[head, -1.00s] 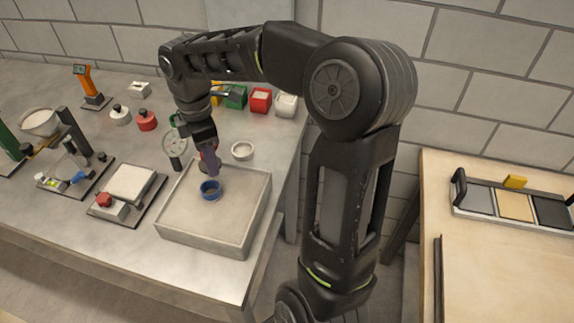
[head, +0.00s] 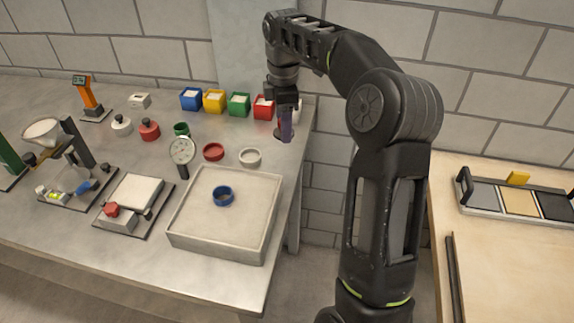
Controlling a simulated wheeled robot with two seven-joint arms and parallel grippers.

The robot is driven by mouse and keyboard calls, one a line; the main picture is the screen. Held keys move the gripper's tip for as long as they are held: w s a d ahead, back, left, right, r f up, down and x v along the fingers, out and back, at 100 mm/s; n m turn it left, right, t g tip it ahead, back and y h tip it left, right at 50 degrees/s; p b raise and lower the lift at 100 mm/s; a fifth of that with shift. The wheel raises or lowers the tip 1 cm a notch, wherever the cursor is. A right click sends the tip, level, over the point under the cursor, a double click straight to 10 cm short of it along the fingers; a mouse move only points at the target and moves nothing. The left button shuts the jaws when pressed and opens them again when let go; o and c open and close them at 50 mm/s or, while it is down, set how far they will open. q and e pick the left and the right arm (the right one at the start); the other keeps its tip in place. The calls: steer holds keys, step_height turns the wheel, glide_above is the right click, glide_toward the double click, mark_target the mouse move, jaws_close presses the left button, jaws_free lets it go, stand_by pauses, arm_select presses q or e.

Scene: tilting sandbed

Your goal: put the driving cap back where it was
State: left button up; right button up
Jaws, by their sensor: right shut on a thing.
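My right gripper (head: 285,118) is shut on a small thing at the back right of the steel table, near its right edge. The held thing, which I take to be the driving cap (head: 285,135), shows a purple upright part and a dark round base. Its upper part is hidden by the gripper. I cannot tell whether its base touches the table. The sandbed (head: 220,250) is a pale square tray of sand, nearer and to the left. A blue ring (head: 223,196) sits in its sand. My left gripper is not in view.
A white ring (head: 250,157) and a red ring (head: 213,152) lie behind the sandbed. A round dial gauge (head: 182,150) stands left of them. Blue, yellow, green and red bins (head: 263,107) line the back near the gripper. A wooden bench (head: 510,260) stands right, across a gap.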

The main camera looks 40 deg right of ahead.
glide_above(284, 165)
steer(key=shift+f+p, duration=0.3)
steer(key=shift+f, duration=2.8)
step_height(284, 165, down, 4)
steer(key=shift+r+p, duration=0.25)
steer(key=shift+p, duration=0.1)
steer(key=shift+f, duration=0.1)
steer(key=shift+f, duration=0.1)
steer(key=shift+f, duration=0.15)
steer(key=o, duration=1.3)
steer(key=shift+c, duration=0.2)
